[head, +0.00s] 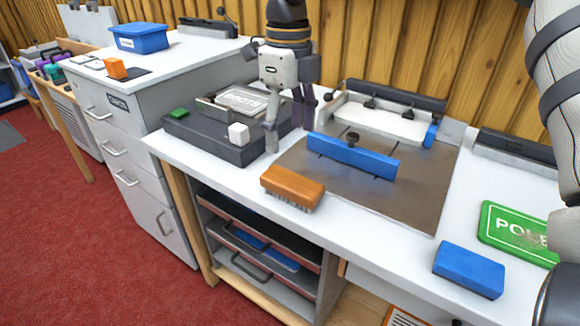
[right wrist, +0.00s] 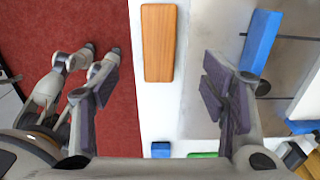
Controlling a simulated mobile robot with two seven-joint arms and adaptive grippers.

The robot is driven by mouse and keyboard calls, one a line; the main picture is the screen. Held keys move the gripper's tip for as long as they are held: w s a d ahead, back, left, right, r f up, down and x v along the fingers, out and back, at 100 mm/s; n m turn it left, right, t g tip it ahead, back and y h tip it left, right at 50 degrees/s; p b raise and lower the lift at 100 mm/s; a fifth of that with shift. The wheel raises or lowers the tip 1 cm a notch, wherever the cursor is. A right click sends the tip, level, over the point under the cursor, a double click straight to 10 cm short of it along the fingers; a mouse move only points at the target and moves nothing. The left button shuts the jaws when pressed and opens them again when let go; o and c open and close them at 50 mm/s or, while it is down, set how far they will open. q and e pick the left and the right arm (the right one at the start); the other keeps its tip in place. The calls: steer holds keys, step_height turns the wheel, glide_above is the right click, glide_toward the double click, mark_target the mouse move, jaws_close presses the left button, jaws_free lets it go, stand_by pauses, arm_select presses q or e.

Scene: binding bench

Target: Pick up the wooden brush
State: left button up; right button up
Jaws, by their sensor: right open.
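The wooden brush (head: 292,187) has an orange-brown wooden back and bristles below. It lies bristles down on the white bench near its front edge. In the right wrist view the brush (right wrist: 158,42) shows from above, in the upper middle between the lines of the open fingers. My right gripper (head: 290,122) is open and empty. It is above the bench, just behind the brush in the head view, and apart from it. Its fingers also frame the right wrist view (right wrist: 165,95).
A brown board (head: 400,202) with a blue bar (head: 352,156) lies right of the brush. A blue block (head: 468,270) and green sign (head: 517,232) are farther right. Bench between brush and blue block is clear.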

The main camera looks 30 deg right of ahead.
mark_target(291, 180)
steer(key=f, duration=0.8)
steer(key=s+f, duration=0.1)
steer(key=f, duration=0.3)
steer(key=shift+b, duration=0.3)
steer(key=shift+w+r, duration=0.1)
steer(key=c, duration=1.3)
